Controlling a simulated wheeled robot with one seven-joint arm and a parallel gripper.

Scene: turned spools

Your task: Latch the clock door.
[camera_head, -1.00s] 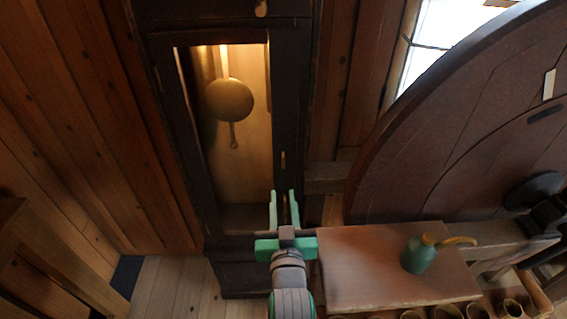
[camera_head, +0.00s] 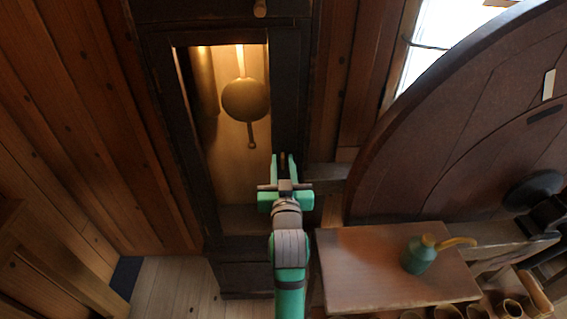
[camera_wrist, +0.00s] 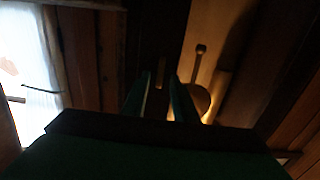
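The clock door (camera_head: 290,95) is the dark frame around the lit opening of the tall clock. It looks flush with the case. A small brass latch (camera_head: 282,160) stands upright on the door's right stile. My gripper (camera_head: 283,157), with green fingers, is in front of the stile, its fingertips on either side of the latch. In the wrist view, the latch (camera_wrist: 161,72) lies between and just beyond the fingertips (camera_wrist: 161,82), with a gap between the fingers. Whether a finger touches it I cannot tell.
A brass pendulum (camera_head: 245,100) hangs inside the clock. A wooden bench (camera_head: 390,285) with a green oil can (camera_head: 419,256) stands to the right of my arm. A large dark wheel (camera_head: 450,120) is beyond it. Floor at lower left is clear.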

